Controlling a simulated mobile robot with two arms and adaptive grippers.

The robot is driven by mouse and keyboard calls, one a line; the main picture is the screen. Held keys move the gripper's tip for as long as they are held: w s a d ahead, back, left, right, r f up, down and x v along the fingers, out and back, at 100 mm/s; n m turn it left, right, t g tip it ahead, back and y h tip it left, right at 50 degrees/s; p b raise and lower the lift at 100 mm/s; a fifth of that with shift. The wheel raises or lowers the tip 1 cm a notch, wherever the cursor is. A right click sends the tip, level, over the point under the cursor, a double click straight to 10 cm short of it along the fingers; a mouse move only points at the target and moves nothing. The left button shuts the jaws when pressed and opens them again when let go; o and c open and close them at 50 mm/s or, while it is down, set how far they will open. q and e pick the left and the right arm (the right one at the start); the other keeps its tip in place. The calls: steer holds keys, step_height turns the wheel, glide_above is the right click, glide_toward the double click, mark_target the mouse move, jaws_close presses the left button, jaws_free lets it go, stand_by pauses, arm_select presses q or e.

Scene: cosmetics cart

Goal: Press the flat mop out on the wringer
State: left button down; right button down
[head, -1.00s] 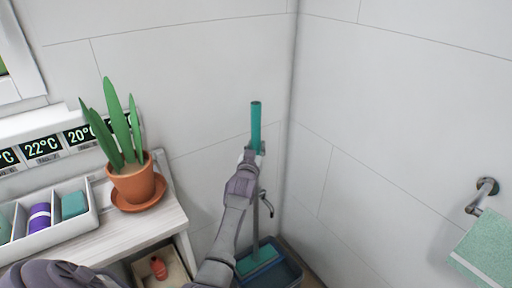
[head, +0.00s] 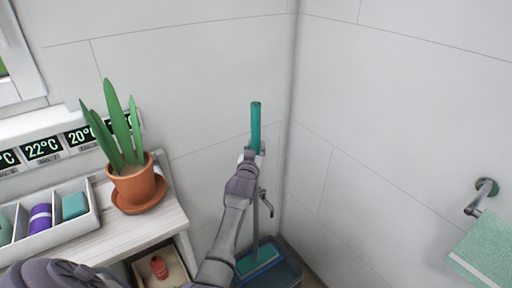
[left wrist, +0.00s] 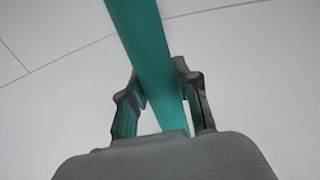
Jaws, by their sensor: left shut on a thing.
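The flat mop stands upright in the corner, with a teal handle grip (head: 255,124) at the top and a flat teal head (head: 258,260) at the bottom. My left gripper (head: 248,157) is shut around the teal handle, which also runs between the two fingers in the left wrist view (left wrist: 158,95). The mop head lies in a dark blue tray-like basin (head: 290,266) on the floor, which looks like the wringer. My forearm hides part of the pole and basin. My right gripper is not in view.
A tap-like metal fitting (head: 266,203) is close to the pole. A white cabinet (head: 150,228) with a potted plant (head: 136,184) and a divided box (head: 88,222) stands at left. A green towel (head: 486,250) hangs at right. Walls close in behind the mop.

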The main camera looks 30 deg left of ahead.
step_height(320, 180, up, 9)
steer(key=p, duration=0.8)
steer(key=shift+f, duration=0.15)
stand_by(0.5)
